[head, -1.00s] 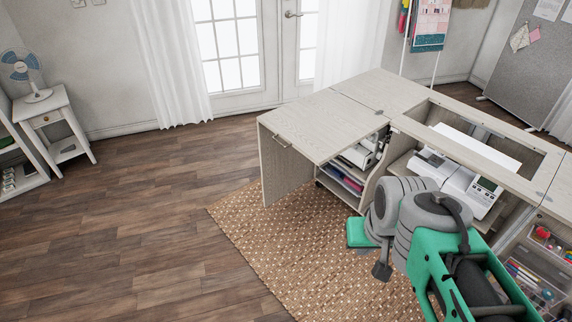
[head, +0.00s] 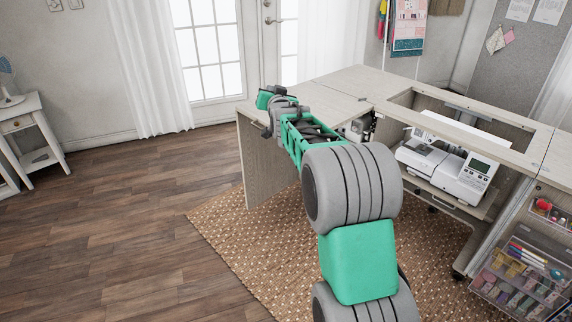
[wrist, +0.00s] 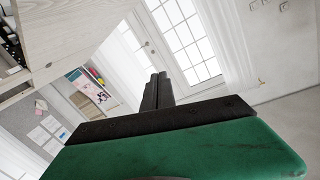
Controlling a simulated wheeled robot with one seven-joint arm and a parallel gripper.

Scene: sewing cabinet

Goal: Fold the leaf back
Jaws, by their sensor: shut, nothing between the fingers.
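The leaf (head: 325,99) is a pale wood-grain flap on the left of the sewing cabinet (head: 385,82). It lies open and level with the cabinet top, and a seam divides them. A wooden panel (head: 258,172) stands below its left end. The arm's end is near the leaf's left end; touching cannot be told. In the wrist view my gripper (wrist: 158,80) is shut and empty, its dark fingers together. Pale wood (wrist: 75,25) shows at upper left there, apart from the fingers.
A white sewing machine (head: 450,165) sits in the cabinet's opening. Clear drawers (head: 520,275) of supplies are at lower right. A woven rug (head: 245,240) lies below. A small white table (head: 35,125) stands far left; the floor between is clear.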

